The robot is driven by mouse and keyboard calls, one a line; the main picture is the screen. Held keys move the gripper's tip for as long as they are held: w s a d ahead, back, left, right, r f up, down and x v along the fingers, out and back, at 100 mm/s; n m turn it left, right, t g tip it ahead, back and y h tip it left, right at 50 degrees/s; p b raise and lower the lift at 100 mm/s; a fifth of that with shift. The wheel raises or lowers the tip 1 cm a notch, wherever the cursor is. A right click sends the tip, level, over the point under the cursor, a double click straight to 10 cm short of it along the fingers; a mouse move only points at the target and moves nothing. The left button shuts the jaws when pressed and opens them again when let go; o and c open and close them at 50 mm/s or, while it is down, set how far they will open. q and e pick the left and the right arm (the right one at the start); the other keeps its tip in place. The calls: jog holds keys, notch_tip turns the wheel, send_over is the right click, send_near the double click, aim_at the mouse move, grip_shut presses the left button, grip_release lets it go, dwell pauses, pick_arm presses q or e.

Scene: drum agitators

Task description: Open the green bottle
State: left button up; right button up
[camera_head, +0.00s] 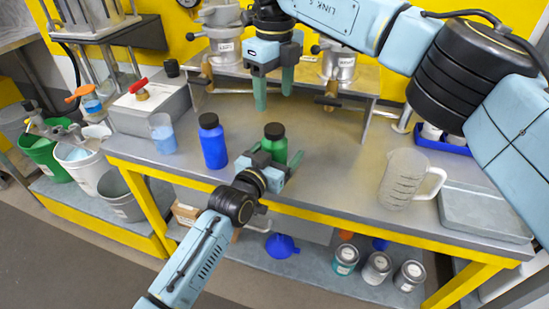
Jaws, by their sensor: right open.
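The green bottle (278,147) with a black cap (274,131) stands upright near the front edge of the steel table, right of a blue bottle (213,145). My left gripper (276,158) is at the green bottle, with its fingers on either side of the bottle's body. Its palm hides the bottle's lower part, and I cannot tell whether the fingers press on it. My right gripper (273,90) points down, open and empty, above and behind the cap. It is apart from the bottle.
A clear beaker (162,133) with blue liquid stands left of the blue bottle. A clear jug (404,178) and a grey tray (484,211) are on the right. Metal agitator parts (338,62) stand behind my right gripper. The table between bottle and jug is clear.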

aim_at(275, 128)
pick_arm(q)
jog(key=shift+c, duration=0.3)
jog(key=c, duration=1.7)
pick_arm(e)
jog(key=m, duration=1.8)
jog(key=shift+m, duration=0.4)
jog(key=m, duration=0.3)
jog(key=shift+m, duration=0.4)
jog(key=m, duration=0.3)
jog(key=shift+m, duration=0.3)
jog(key=m, duration=0.5)
jog(key=shift+f, duration=4)
